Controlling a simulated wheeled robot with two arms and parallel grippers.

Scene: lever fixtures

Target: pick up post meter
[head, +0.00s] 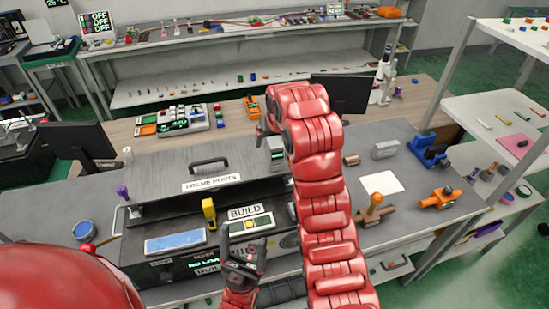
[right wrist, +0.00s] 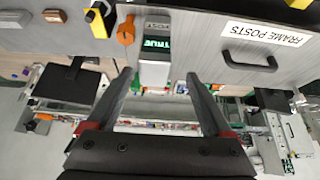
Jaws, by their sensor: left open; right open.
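A grey box with a dark display reading TRUE in green (right wrist: 156,47), which looks like the post meter, stands beside the FRAME POSTS panel. In the head view the grey box (head: 276,153) is at the panel's right end, partly covered by my right arm. My right gripper (right wrist: 159,75) is open and empty; in the right wrist view the box lies beyond and between its fingertips, with no visible contact. My left gripper (head: 243,256) is open and empty in front of the BUILD panel.
The FRAME POSTS panel (head: 160,165) has a black handle. An orange part (right wrist: 126,30) is close beside the box. Orange and blue clamps stand at the right.

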